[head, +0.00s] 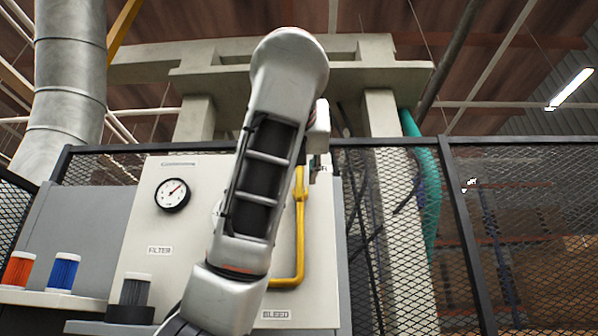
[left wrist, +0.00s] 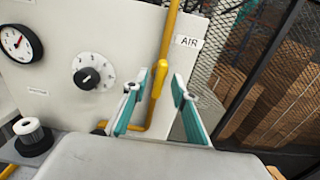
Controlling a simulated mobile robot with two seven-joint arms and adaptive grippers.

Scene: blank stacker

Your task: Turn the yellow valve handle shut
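The yellow valve handle (left wrist: 157,77) stands nearly upright beside the yellow pipe on the pale panel, left of the AIR label. In the head view the handle (head: 300,184) shows just right of my left arm, which hides part of the panel. My left gripper (left wrist: 170,72) is open, its teal fingers spread and pointing at the panel. In the head view the fingers are mostly hidden behind the arm. My right gripper is not in view.
The panel carries a gauge (head: 173,194) and a numbered dial (left wrist: 94,72). An orange filter (head: 18,269), a blue filter (head: 63,271) and a grey filter (head: 134,290) stand at lower left. A mesh fence (head: 525,220) runs behind and to the right.

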